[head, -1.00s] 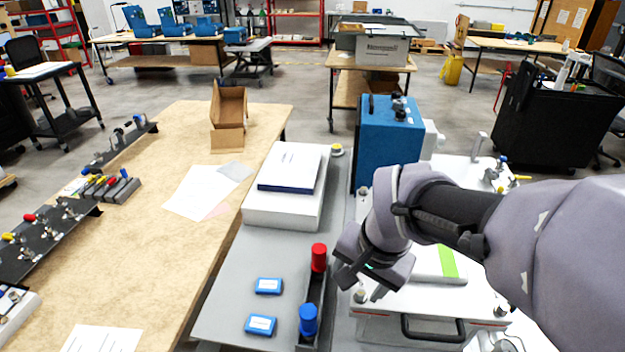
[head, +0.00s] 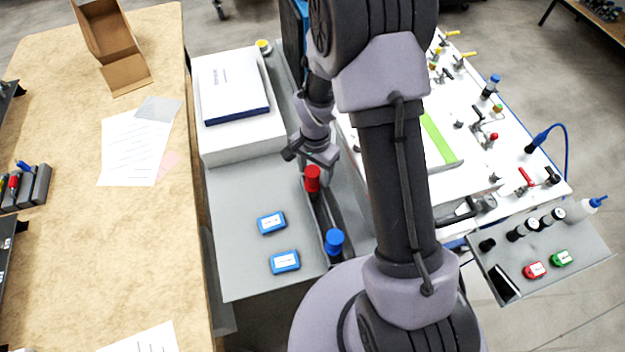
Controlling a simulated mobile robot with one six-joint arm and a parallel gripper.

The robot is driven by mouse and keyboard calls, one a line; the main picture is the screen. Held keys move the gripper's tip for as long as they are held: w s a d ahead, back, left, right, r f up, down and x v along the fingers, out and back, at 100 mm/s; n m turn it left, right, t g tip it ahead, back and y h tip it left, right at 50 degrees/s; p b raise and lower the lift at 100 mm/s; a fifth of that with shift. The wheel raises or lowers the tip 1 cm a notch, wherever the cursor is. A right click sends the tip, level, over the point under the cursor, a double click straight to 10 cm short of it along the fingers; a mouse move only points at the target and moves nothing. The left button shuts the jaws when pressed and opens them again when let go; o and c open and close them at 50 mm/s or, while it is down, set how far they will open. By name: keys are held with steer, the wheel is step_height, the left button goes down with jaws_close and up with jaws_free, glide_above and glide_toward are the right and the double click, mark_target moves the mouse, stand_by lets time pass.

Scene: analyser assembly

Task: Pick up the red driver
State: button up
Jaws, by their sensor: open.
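The red driver (head: 312,178) stands upright in a dark narrow holder (head: 324,214) on the grey side table, its red handle on top. A blue-handled driver (head: 334,240) stands in the same holder, nearer to me. My gripper (head: 303,160) is just beyond the red driver and slightly to its left in the picture. It is open, and nothing shows between its fingers. I cannot tell whether a finger touches the handle. My arm hides part of the white panel to the right.
Two blue boxes (head: 271,223) (head: 285,262) lie left of the holder. A white box (head: 240,135) with a blue-edged book (head: 233,86) stands behind. A wooden table (head: 75,240) is at left. A small grey tray (head: 585,245) with bottles is at right.

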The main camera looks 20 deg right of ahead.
steer(key=f, duration=0.3)
steer(key=f+b, duration=0.1)
steer(key=shift+w+a+f, duration=0.25)
steer(key=shift+w+f, duration=0.05)
steer(key=shift+f, duration=0.05)
jaws_close()
